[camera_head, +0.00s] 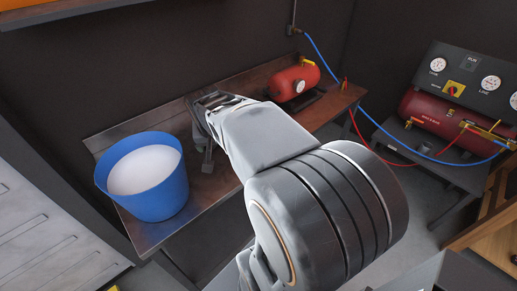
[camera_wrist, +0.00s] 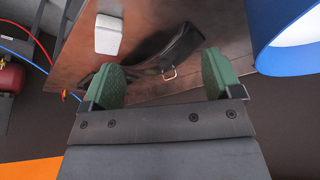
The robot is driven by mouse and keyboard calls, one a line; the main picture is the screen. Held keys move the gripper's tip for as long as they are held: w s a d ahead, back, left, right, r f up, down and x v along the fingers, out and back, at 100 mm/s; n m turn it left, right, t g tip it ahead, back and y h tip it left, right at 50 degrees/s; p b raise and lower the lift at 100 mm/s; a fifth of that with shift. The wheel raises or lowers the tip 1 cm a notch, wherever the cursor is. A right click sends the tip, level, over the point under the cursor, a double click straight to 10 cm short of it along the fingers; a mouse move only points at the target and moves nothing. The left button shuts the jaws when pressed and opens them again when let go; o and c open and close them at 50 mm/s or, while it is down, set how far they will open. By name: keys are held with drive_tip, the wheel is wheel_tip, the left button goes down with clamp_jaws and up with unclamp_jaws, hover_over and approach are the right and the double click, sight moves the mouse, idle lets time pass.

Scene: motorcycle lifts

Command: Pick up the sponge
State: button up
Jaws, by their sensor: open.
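A pale white block with rounded edges, which looks like the sponge (camera_wrist: 109,34), lies on the brown bench top (camera_wrist: 142,15) in the wrist view. My gripper (camera_wrist: 163,66) is open, with its two green finger pads apart and nothing held between them. The block lies beyond the left finger, apart from it. A dark strap-like thing with a brass ring (camera_wrist: 165,48) lies on the bench beyond the gap between the fingers. In the head view my arm reaches over the bench and hides the block.
A blue bucket (camera_head: 160,203) with white contents stands on the bench's left end. A small red tank (camera_head: 293,82) sits at the far right end. Blue and red hoses run to a larger red compressor (camera_head: 430,110) on the right. A dark wall backs the bench.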

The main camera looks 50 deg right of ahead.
drive_tip(key=shift+o, duration=0.8)
drive_tip(key=d+f+m+g+b, duration=0.1)
drive_tip(key=d+f+m, duration=0.1)
drive_tip(key=d, duration=0.5)
drive_tip(key=w+d+f+m+h, duration=0.1)
drive_tip(key=d+f+m, duration=0.2)
drive_tip(key=d, duration=0.5)
drive_tip(key=shift+w+f+m+g+h+b, duration=0.15)
drive_tip(key=shift+f+m+g+h+b, duration=0.2)
drive_tip(key=shift+m, duration=0.65)
drive_tip(key=x, duration=0.2)
drive_tip(key=d+x, duration=0.1)
drive_tip(key=x, duration=0.5)
drive_tip(key=shift+s+d+r, duration=0.1)
drive_tip(key=shift+s+d, duration=0.2)
drive_tip(key=shift+p+x, duration=0.65)
drive_tip(key=shift+x, duration=2.1)
drive_tip(key=shift+w+d+f, duration=0.1)
drive_tip(key=shift+w+f, duration=0.1)
drive_tip(key=shift+f, duration=0.2)
drive_tip(key=shift+f, duration=0.1)
drive_tip(key=c, duration=1)
drive_tip(key=shift+c, duration=0.2)
drive_tip(key=shift+r, duration=0.2)
